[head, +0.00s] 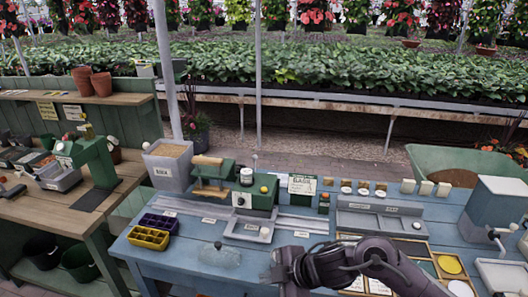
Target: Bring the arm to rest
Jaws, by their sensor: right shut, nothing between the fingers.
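My right arm comes in from the bottom right over the blue workbench (190,262). Its dark gripper (272,274) is near the front edge of the bench, low in the head view. The gripper is shut and empty, and its fingertips are small and partly hidden by its own body. The arm covers part of a wooden divided tray (422,246) behind it. My left gripper is not in view.
Left of my gripper is a clear domed object (219,256). A purple and yellow tray (152,231), a grey bin (167,165) and a green press (258,195) stand farther back. A grey cranked machine (496,212) stands at right. The front left bench is mostly clear.

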